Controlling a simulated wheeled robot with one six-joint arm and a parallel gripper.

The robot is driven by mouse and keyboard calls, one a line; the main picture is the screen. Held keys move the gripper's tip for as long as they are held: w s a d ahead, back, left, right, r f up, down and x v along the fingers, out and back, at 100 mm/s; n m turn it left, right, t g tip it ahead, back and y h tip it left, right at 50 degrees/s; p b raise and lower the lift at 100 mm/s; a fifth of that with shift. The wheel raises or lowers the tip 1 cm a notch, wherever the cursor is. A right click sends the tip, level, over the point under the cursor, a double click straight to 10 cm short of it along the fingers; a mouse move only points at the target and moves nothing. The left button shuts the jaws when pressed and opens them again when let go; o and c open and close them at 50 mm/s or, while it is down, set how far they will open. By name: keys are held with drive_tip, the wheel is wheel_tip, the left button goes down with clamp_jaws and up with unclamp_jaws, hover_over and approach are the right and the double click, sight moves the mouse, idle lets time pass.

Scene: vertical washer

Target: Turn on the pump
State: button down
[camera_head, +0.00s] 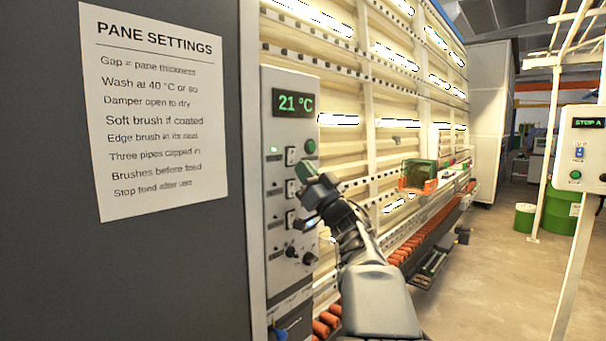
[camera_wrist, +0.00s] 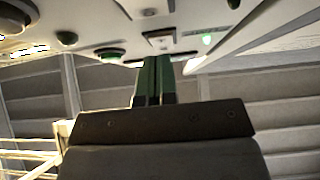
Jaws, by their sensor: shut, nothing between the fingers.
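The grey control panel (camera_head: 280,102) stands left of centre in the head view, with a green display reading 21 °C. The labels are too small to read, so I cannot tell which control is the pump's. My gripper (camera_head: 306,172) is shut and empty in front of the middle row, hiding part of it. In the wrist view its green fingertips (camera_wrist: 156,62) are close to the panel face; contact cannot be told.
A lit green lamp (camera_wrist: 208,39) shows on the panel in the wrist view. A paper sign (camera_head: 155,110) hangs on the dark wall at left. The washer's orange rollers (camera_head: 405,250) run behind my arm. Another panel (camera_head: 580,150) stands at right; the floor between is open.

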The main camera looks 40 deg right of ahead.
drive_tip(key=b+v, duration=0.5)
drive_tip(key=v, duration=0.6)
drive_tip(key=shift+f, duration=0.45)
drive_tip(key=shift+s+a, duration=0.1)
drive_tip(key=shift+s, duration=0.05)
